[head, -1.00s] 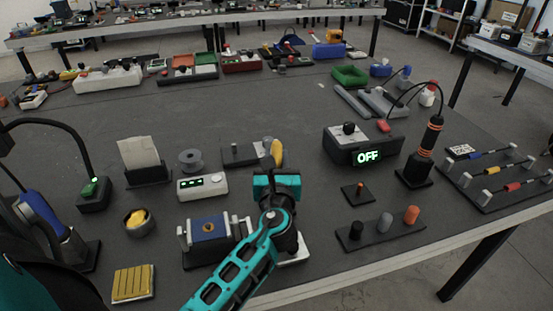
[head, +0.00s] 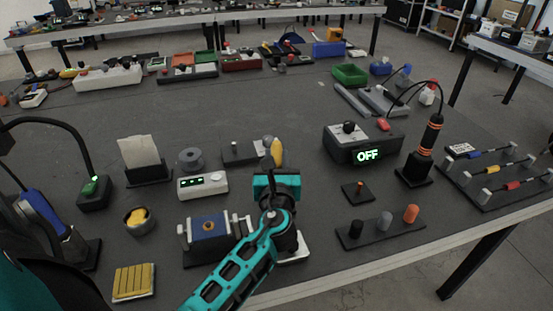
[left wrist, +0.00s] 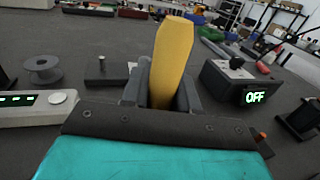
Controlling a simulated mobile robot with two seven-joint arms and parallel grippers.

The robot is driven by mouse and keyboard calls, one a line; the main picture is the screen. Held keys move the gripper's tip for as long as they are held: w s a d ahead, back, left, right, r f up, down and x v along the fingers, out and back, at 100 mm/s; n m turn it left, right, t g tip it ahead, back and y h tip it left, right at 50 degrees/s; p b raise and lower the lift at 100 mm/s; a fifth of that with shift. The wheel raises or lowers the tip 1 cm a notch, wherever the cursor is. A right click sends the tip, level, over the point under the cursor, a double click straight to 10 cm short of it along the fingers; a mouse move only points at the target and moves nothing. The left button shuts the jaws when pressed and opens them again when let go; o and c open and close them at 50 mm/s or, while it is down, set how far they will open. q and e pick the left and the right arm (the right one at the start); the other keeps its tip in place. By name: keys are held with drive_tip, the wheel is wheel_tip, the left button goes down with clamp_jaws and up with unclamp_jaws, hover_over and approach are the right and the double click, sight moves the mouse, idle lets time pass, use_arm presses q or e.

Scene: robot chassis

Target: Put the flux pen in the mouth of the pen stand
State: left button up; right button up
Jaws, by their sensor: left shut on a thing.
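The yellow flux pen (head: 277,152) stands roughly upright in my left gripper (head: 274,168), near the middle of the bench. The left wrist view shows the pen (left wrist: 171,58) between the two dark fingers of the gripper (left wrist: 162,95), which are shut on it. Its lower end is hidden by the gripper. A dark plate with a short post (head: 240,150) lies just left of the pen, and a grey rounded piece (head: 267,142) shows behind the pen's top. I cannot tell for sure which thing is the pen stand. My right gripper is not in view.
A white meter (head: 203,185) and blue vise (head: 209,228) stand left of the gripper. The box reading OFF (head: 362,143), a small plate with a pin (head: 358,193) and a plate with three caps (head: 381,232) stand to the right.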

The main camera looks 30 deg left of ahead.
use_arm(q)
drive_tip(key=shift+f+b, duration=1.35)
drive_tip(key=shift+f, duration=0.6)
drive_tip(key=o, duration=1.1)
drive_tip(key=shift+r, duration=0.1)
drive_tip(key=shift+c, duration=0.2)
wheel_tip(320, 180, up, 20)
drive_tip(key=p, duration=0.7)
wheel_tip(320, 180, up, 10)
